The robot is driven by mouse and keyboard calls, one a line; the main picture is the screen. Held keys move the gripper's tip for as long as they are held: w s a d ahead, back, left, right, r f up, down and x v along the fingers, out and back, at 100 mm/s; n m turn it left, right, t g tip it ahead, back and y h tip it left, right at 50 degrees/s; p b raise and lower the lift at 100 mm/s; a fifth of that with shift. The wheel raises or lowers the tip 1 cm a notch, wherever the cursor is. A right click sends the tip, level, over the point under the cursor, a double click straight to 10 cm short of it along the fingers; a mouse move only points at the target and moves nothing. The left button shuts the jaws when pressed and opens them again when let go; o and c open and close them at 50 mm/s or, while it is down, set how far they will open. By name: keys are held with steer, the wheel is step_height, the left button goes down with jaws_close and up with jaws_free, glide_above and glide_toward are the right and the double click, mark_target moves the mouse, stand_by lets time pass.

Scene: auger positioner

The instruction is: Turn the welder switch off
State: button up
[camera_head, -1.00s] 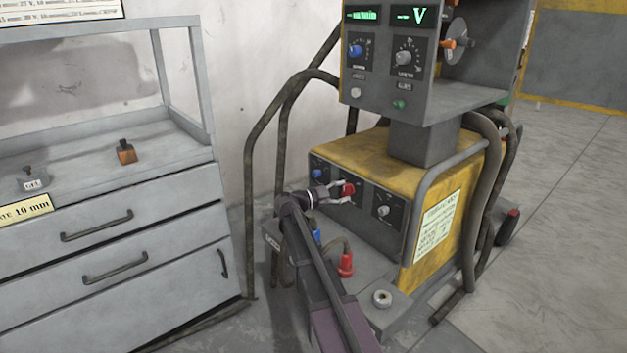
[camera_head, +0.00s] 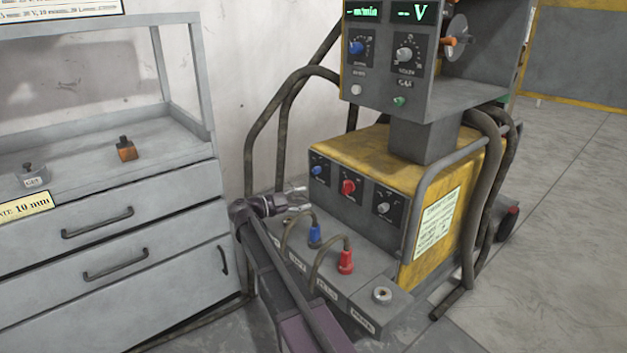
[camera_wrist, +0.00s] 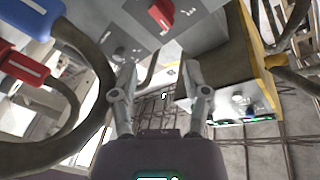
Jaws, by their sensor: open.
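The red switch knob (camera_head: 348,187) is the middle one of three knobs on the dark front panel of the yellow welder (camera_head: 350,147). It also shows at the top of the wrist view (camera_wrist: 161,14). Its exact setting is too small to read. My gripper (camera_head: 302,200) is left of the red knob and slightly lower, apart from it, in front of the panel. In the wrist view my two fingers (camera_wrist: 158,78) are spread with nothing between them. The welder's upper displays (camera_head: 417,12) are lit green, with dashes and a V on the right one.
A blue knob (camera_head: 317,170) and a grey knob (camera_head: 383,208) flank the red one. Blue (camera_head: 314,234) and red (camera_head: 345,262) cable plugs stand on the ledge below, with looping cables close to my arm. A grey drawer cabinet (camera_head: 100,230) stands at the left.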

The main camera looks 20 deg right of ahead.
steer(key=s+a+r+n+g+y+p, duration=0.1)
steer(key=s+r+n+y+p, duration=1.1)
steer(key=p, duration=2)
steer(key=shift+s+a+r+n, duration=0.8)
steer(key=shift+s+r+n, duration=1.45)
steer(key=shift+s+n, duration=0.85)
steer(key=shift+s+y, duration=0.1)
steer(key=shift+y, duration=0.2)
steer(key=shift+f, duration=0.15)
